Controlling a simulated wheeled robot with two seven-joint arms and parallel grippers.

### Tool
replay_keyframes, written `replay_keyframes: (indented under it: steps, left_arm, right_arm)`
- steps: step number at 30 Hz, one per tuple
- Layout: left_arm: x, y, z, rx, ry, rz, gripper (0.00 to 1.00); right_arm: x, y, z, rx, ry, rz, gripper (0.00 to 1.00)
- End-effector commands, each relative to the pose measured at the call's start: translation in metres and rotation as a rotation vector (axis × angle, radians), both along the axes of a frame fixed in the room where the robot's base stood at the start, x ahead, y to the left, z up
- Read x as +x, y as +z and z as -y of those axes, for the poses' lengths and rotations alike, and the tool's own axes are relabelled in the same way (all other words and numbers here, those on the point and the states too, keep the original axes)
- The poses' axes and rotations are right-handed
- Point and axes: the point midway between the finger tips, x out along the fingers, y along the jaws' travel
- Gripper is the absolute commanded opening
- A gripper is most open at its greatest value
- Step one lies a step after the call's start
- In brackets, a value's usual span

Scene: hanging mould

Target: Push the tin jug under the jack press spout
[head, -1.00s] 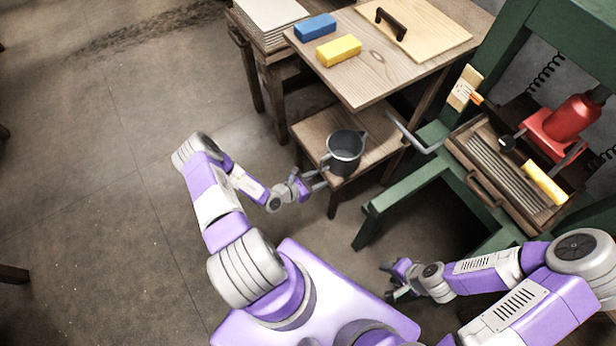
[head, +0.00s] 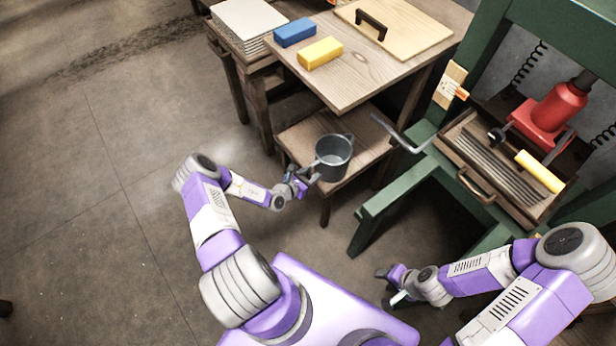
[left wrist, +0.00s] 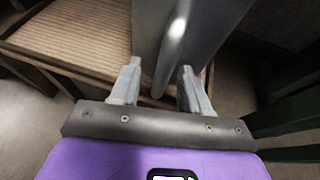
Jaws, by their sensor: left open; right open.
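The tin jug (head: 333,158) is a grey, open-topped pail standing upright on a low wooden stool (head: 289,139). My left gripper (head: 309,178) is open at the jug's near left side. In the left wrist view, the jug's curved grey wall (left wrist: 178,35) rises just ahead of the open left fingers (left wrist: 160,74); I cannot tell whether they touch it. A bent grey metal spout (head: 402,134) reaches from the green jack press (head: 395,205) toward the stool, right of the jug. My right gripper (head: 389,286) is open, low in front of the press, clear of the jug.
A higher wooden table (head: 362,78) stands behind the stool, with a blue block (head: 295,32), a yellow block (head: 320,53) and a handled board. The press holds a red jack (head: 550,115) above a tray with a yellow-handled tool. Floor at left is clear.

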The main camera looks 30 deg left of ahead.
Motion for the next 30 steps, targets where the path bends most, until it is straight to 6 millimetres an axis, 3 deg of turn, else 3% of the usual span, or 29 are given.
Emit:
replay_keyframes:
  steps: [3, 12, 20, 30]
  left_arm:
    - [0.000, 0.000, 0.000, 0.000, -0.001, 0.000, 0.43]
    - [0.000, 0.000, 0.000, 0.001, -0.001, 0.000, 0.00]
    - [0.001, 0.000, 0.000, 0.002, -0.002, -0.001, 0.00]
    - [0.026, 0.000, 0.012, 0.003, -0.004, 0.000, 0.00]
  right_arm:
    - [0.000, 0.000, 0.000, 0.000, 0.000, 0.000, 0.43]
    - [0.000, 0.000, 0.000, 0.000, 0.000, 0.000, 0.43]
    - [0.000, 0.000, 0.000, 0.000, 0.000, 0.000, 0.43]
    - [0.000, 0.001, 0.000, 0.000, 0.000, 0.000, 0.43]
